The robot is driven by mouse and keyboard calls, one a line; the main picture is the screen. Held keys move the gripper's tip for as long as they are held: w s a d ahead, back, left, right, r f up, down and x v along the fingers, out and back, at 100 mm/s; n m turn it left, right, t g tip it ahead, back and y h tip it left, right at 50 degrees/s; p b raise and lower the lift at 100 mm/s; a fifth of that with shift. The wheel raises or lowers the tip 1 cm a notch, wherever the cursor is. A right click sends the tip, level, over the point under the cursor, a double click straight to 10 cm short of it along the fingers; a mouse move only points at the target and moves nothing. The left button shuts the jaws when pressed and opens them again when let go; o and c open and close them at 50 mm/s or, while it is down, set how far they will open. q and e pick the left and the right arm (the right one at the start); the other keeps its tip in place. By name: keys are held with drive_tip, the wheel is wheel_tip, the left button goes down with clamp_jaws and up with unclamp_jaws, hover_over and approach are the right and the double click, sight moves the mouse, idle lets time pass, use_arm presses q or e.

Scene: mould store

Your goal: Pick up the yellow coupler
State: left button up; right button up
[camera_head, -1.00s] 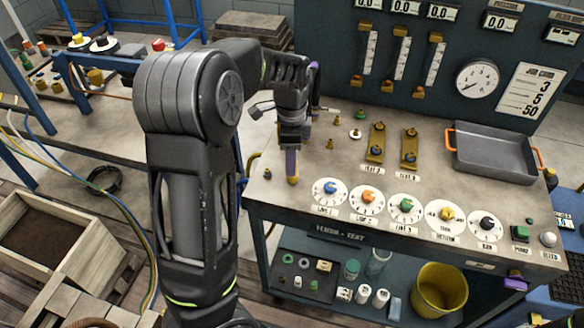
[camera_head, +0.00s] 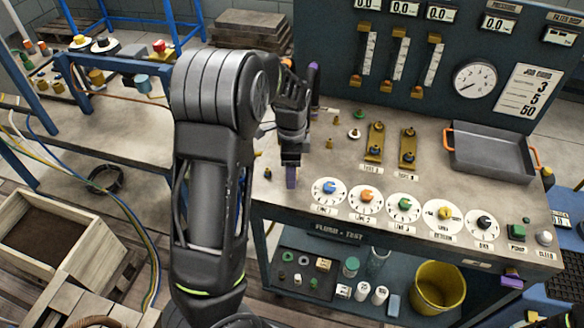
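My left gripper (camera_head: 291,175) points down at the bench's left front corner, left of the blue dial; its narrow purple tip is seen edge-on, so its opening is hidden. I cannot tell for sure which thing is the yellow coupler. A yellow-topped piece (camera_head: 79,40) stands on a pale disc on the rack at the far upper left, well away from the gripper. Small brass fittings (camera_head: 329,143) stand on the bench right of the gripper.
The bench top (camera_head: 470,190) carries a row of dials, brass blocks (camera_head: 375,142) and a grey tray (camera_head: 492,152). A gauge panel (camera_head: 460,35) stands behind. A yellow bucket (camera_head: 438,287) is on the lower shelf. Hoses and a wooden crate (camera_head: 45,235) lie left.

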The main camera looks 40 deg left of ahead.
use_arm(q)
drive_tip(key=shift+c, duration=0.4)
clamp_jaws()
idle(0.4)
